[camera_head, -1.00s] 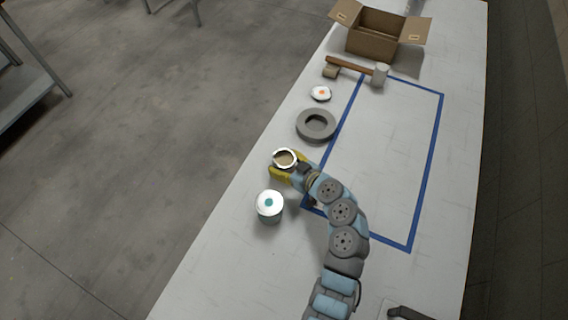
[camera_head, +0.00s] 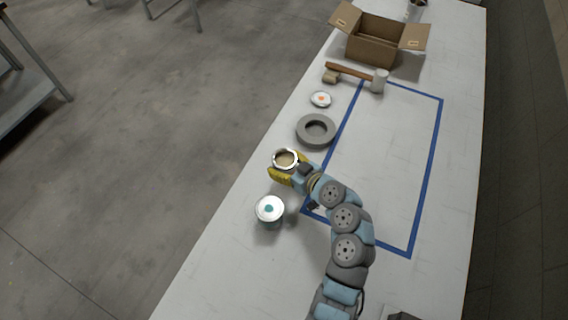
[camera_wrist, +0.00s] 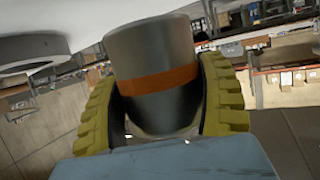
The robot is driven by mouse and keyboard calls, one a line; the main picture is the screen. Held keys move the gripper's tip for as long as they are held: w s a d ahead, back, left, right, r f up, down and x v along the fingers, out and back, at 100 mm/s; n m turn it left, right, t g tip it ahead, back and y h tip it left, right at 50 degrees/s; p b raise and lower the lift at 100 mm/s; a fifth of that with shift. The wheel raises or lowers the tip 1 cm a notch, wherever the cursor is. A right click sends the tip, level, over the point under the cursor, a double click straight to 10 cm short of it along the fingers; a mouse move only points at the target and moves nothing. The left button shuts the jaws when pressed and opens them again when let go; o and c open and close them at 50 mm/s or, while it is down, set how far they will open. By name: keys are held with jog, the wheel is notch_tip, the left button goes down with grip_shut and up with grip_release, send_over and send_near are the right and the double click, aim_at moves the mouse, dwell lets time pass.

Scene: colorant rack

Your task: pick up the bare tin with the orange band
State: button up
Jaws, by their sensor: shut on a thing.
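The bare grey tin (camera_wrist: 155,65) with the orange band (camera_wrist: 160,82) sits between the two yellow finger pads of my gripper (camera_wrist: 165,100) in the wrist view. The pads press on it from both sides. In the head view, the tin (camera_head: 286,160) shows a pale rim and a tan inside, with no lid on it. My gripper (camera_head: 287,170) is shut around it near the table's left edge. I cannot tell whether its base touches the table.
A tin with a white lid and teal dot (camera_head: 270,210) stands close below my gripper. Above are a grey ring (camera_head: 304,136), a white disc with an orange dot (camera_head: 320,99), a mallet (camera_head: 350,73) and an open carton (camera_head: 371,48). The blue-taped area (camera_head: 436,150) is clear at right.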

jog(key=shift+s+r, duration=1)
jog(key=shift+r, duration=0.25)
jog(key=shift+s+r, duration=0.95)
jog(key=shift+r, duration=0.3)
jog(key=s+r, duration=0.3)
jog(key=s, duration=0.5)
jog(key=shift+s+r, duration=0.35)
